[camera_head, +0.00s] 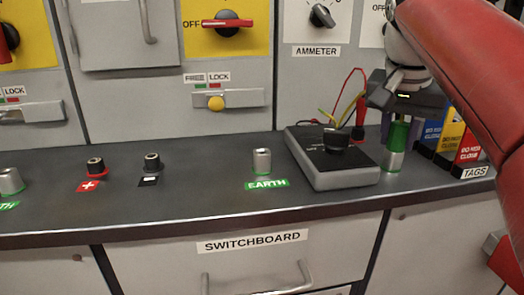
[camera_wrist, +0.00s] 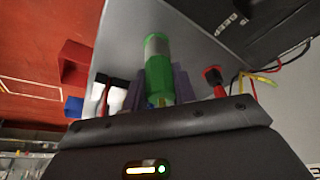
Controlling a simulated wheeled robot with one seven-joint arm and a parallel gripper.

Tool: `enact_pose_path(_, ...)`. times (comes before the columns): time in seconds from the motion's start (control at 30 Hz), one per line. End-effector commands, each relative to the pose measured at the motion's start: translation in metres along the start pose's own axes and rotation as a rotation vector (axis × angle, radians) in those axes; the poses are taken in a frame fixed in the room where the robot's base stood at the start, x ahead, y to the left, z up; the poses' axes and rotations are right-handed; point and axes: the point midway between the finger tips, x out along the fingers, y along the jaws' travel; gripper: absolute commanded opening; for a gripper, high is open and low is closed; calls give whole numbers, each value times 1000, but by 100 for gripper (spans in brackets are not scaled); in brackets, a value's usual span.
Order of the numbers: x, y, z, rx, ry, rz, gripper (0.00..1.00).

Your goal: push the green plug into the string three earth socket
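The green plug (camera_head: 397,135) stands upright at the right of the bench, beside the test meter, with a silver cylinder below its green part. Whether that cylinder is part of the plug or a holder, I cannot tell. My gripper (camera_head: 400,112) points down over the plug's top. In the wrist view the green plug (camera_wrist: 160,78) sits between the two fingers of my gripper (camera_wrist: 158,88), which appear to touch it on both sides. A silver earth socket (camera_head: 262,160) stands behind a green EARTH label at mid-bench. Another silver socket (camera_head: 10,181) shows at the left edge. No string number is readable.
The grey meter box (camera_head: 332,166) with a black knob and leads lies between the plug and the mid-bench earth socket. Red (camera_head: 95,166) and black (camera_head: 152,162) terminals stand farther left. A tag rack (camera_head: 446,157) is close on the right. The bench front is clear.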

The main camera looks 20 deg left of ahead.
Motion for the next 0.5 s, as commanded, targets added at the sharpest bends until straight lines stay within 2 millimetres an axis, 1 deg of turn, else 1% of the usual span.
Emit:
enact_pose_path(0.03,0,0,0,0,0,0,7)
enact_pose_path(0.1,0,0,0,0,1,-1,0)
enact_pose_path(0.5,-7,0,-2,0,1,-1,0)
